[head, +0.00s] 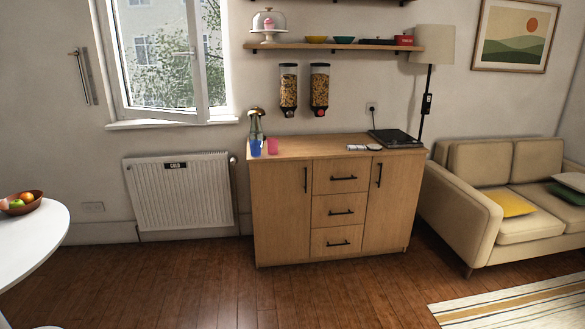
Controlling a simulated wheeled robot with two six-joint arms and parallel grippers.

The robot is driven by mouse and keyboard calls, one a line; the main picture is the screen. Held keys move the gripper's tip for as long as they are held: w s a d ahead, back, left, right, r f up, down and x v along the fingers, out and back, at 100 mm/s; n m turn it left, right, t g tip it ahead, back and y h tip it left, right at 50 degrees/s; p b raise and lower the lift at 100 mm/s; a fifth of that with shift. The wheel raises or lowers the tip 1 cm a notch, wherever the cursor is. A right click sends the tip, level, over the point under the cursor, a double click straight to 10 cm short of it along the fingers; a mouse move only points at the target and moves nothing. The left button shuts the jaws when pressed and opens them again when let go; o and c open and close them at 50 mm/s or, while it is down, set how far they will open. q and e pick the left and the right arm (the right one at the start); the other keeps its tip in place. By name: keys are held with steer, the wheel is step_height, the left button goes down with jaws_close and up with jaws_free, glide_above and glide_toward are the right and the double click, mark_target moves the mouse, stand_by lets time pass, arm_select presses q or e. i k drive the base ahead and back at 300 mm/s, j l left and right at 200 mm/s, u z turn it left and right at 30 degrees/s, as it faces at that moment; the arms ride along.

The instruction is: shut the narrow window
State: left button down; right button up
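The narrow window (202,60) is at the upper left of the head view, with its top cut off by the picture edge. Its white sash stands ajar, swung into the room. The sash's free edge is on the right, and its lower edge slants down toward that side. A handle (188,52) sits on this free-edge stile. A gap with daylight shows between the sash and the right side of the frame. Neither of my grippers is in view.
A white sill (170,124) and a radiator (180,192) are below the window. A wooden cabinet (282,215) with a bottle and cups stands to the right. A round white table (30,240) with a fruit bowl (22,204) is at left. The middle floor is clear.

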mark_target(108, 9)
steer(key=i+u, duration=0.25)
steer(key=i, duration=0.75)
steer(key=i+l+u, duration=0.25)
steer(key=i, duration=0.75)
steer(key=j, duration=0.1)
